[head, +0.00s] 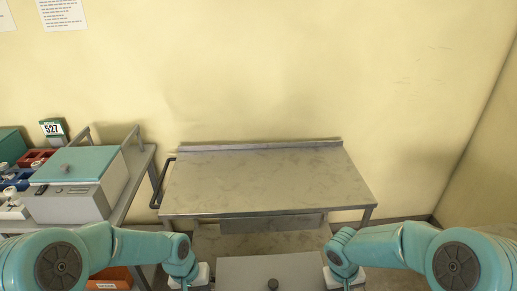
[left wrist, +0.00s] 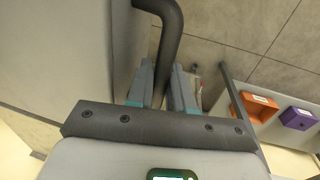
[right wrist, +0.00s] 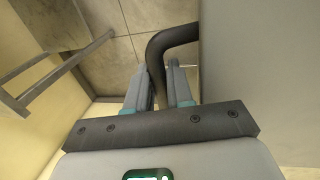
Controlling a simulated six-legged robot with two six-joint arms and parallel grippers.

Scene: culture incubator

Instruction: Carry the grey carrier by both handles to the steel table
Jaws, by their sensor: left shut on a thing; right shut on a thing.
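The grey carrier (head: 262,268) is at the bottom middle of the head view, with a dark knob on its lid. It is between my arms, on the near side of the steel table (head: 270,180), whose top looks bare. My left gripper (left wrist: 161,85) is shut on the carrier's dark left handle (left wrist: 170,25). My right gripper (right wrist: 158,84) is shut on the dark right handle (right wrist: 172,38). The carrier's grey side also shows in the left wrist view (left wrist: 60,45) and the right wrist view (right wrist: 262,70). The fingertips are hidden in the head view.
A grey bench (head: 137,178) stands left of the table, bearing a teal-lidded device (head: 75,165) and a "527" display (head: 52,128). A dark side rail (head: 155,187) juts from the table's left end. Orange (left wrist: 259,106) and purple (left wrist: 298,118) bins sit low beside the left gripper.

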